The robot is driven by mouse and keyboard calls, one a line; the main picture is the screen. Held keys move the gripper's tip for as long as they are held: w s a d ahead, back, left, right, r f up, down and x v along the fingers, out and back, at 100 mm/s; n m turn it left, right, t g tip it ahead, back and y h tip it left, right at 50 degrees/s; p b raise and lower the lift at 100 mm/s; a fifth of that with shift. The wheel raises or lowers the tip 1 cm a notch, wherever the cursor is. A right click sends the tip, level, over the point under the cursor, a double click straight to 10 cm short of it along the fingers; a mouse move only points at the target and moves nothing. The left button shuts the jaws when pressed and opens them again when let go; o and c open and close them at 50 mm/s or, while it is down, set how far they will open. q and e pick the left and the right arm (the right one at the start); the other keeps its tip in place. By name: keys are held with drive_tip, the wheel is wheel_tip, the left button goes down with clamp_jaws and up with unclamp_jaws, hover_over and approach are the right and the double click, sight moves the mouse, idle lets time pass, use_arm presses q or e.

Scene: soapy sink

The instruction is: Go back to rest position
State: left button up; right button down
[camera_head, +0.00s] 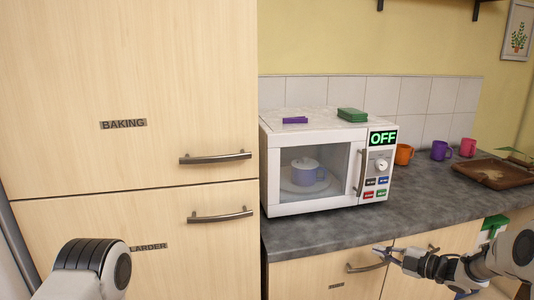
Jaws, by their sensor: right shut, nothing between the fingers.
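My right gripper (384,253) is at the lower right, in front of the drawer fronts below the counter. It is shut with nothing between its fingers. Its fingertips overlap the handle of a drawer in the picture; I cannot tell whether they touch it. Part of my left arm (90,268) shows at the lower left in front of the larder door, and its gripper is out of view.
A white microwave (313,208) reading OFF stands shut on the grey counter (420,218), with a cup (306,172) inside. Orange (403,154), purple (440,150) and pink (467,147) mugs and a brown tray (492,173) are farther right. Tall cupboard doors (130,80) fill the left.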

drive_tip(key=s+a+f+m+g+h, duration=0.2)
drive_tip(key=s+a+f+m, duration=0.3)
drive_tip(key=s+a+f, duration=0.35)
drive_tip(key=s+a+f+m+g+h, duration=0.2)
drive_tip(key=s+a+f+m, duration=0.3)
drive_tip(key=s+f, duration=0.6)
drive_tip(key=s+d+f+m+g+h, duration=0.1)
drive_tip(key=s+m, duration=0.3)
drive_tip(key=s, duration=0.5)
drive_tip(key=s+d+f+m+g+h, duration=0.2)
drive_tip(key=s+m+g+h, duration=0.1)
drive_tip(key=s, duration=0.7)
drive_tip(key=s+d+f+m+g+h, duration=0.1)
drive_tip(key=s+d+m+g+h, duration=0.1)
drive_tip(key=s+m, duration=0.3)
drive_tip(key=s+g, duration=0.1)
drive_tip(key=s, duration=0.3)
drive_tip(key=shift+s+d+f+g+h, duration=0.25)
drive_tip(key=shift+s+f+g+h, duration=0.05)
drive_tip(key=shift+s+g, duration=0.1)
drive_tip(key=shift+w, duration=0.1)
